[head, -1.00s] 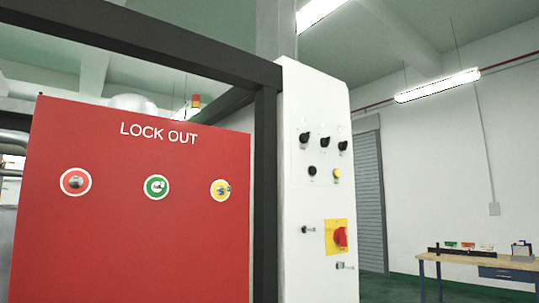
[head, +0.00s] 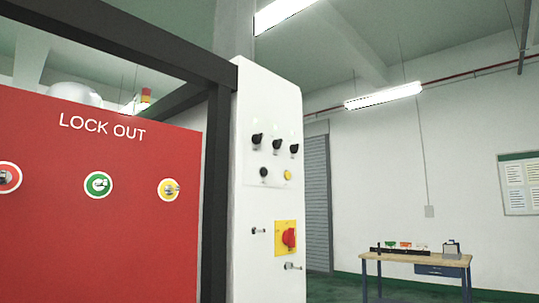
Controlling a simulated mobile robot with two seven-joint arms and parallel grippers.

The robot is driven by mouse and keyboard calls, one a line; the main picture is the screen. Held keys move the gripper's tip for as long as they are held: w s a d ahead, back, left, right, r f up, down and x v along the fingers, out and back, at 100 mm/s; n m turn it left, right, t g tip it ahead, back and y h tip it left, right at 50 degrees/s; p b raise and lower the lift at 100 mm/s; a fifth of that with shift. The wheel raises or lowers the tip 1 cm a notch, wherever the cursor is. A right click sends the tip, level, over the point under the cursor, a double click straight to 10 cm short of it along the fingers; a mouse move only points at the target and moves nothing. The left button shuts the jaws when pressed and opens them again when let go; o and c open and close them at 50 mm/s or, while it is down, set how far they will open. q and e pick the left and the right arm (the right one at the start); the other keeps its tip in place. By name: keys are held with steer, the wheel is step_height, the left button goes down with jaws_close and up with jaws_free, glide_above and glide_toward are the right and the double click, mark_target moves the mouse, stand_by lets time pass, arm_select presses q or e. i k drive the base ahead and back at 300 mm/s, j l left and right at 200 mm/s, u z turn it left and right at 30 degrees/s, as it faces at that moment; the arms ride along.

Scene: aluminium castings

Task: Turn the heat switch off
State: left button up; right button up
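A white control panel (head: 265,95) stands upright right of centre in the head view. Its upper part carries a row of three black rotary knobs: a left one (head: 257,139), a middle one (head: 278,145) and a right one (head: 294,148). Below them are a black button (head: 264,172) and a yellow button (head: 287,174). Lower down is a red rotary switch (head: 289,238) on a yellow plate (head: 280,226). Labels are too small to read, so I cannot tell which one is the heat switch. Neither gripper is in view.
A red LOCK OUT board (head: 100,230) with several ringed locks fills the left, beside a dark frame post (head: 216,190). A workbench (head: 415,259) with small items stands at the right by the wall. Green floor shows between panel and bench.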

mark_target(294, 149)
steer(key=i+l, duration=0.2)
steer(key=i+l+u, duration=0.1)
steer(key=l, duration=0.3)
steer(key=i+l, duration=0.25)
steer(key=i+l+u, duration=0.1)
steer(key=l, duration=0.3)
steer(key=i+l, duration=0.2)
steer(key=l, duration=0.15)
steer(key=i+l+u, duration=0.15)
steer(key=l, duration=0.2)
steer(key=i+l, duration=0.15)
steer(key=l, duration=0.2)
